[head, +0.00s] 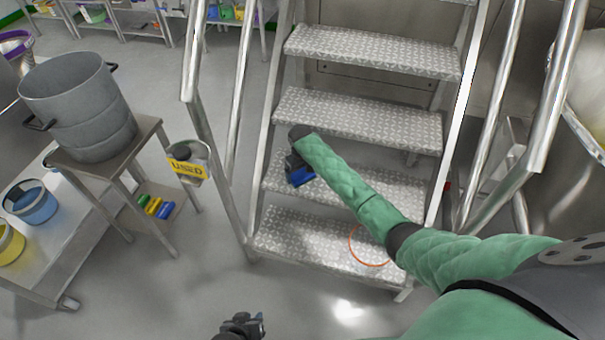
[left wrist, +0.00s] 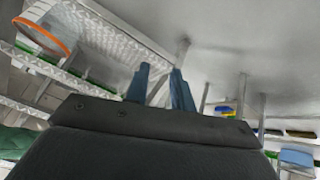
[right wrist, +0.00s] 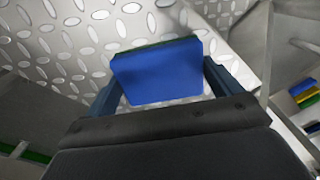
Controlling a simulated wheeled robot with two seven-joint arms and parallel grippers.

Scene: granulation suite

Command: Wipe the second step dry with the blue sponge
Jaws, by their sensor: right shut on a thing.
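The metal stairs have diamond-plate treads. The second step (head: 395,188) from the bottom is partly hidden behind my right arm. My right gripper (head: 297,168) is over the left part of this step, shut on the blue sponge (head: 301,178). In the right wrist view the sponge (right wrist: 158,72) sits between the two fingers, close to the diamond-plate tread (right wrist: 60,40). I cannot tell whether it touches the tread.
An orange ring (head: 352,253) shows on the bottom step (head: 300,235). Metal handrails (head: 215,150) flank the stairs. To the left stand a labelled bucket (head: 187,158), a grey pot (head: 80,105) on a small table, and a bench with blue and yellow buckets. The floor in front is clear.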

